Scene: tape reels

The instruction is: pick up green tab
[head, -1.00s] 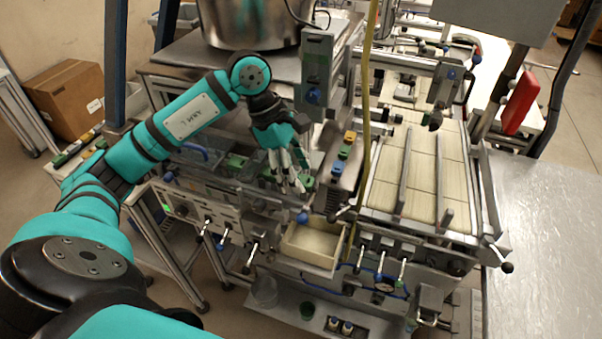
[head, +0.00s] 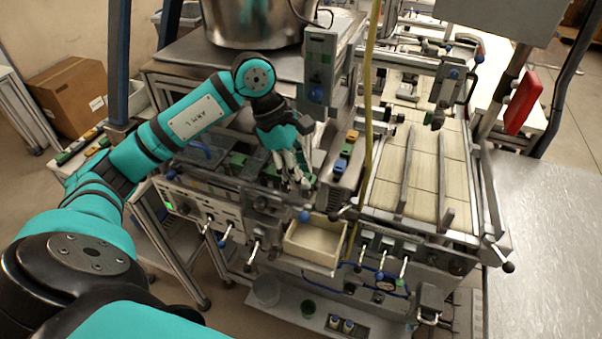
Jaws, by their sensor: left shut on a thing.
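My left gripper (head: 296,184) reaches down over the machine's tab row, left of the block with coloured tabs. Its fingers are close together and shut on a small green tab (head: 309,179), which they partly cover. The tab is low at the fingertips; I cannot tell whether it is clear of the machine. Other green pieces (head: 237,160) sit further left on the same machine. My right gripper is not in view.
A metal block with yellow and blue tabs (head: 343,158) stands just right of the gripper. A cream open bin (head: 315,243) is below it. A large steel pot (head: 258,22) stands behind. A yellow hose (head: 369,95) hangs at right.

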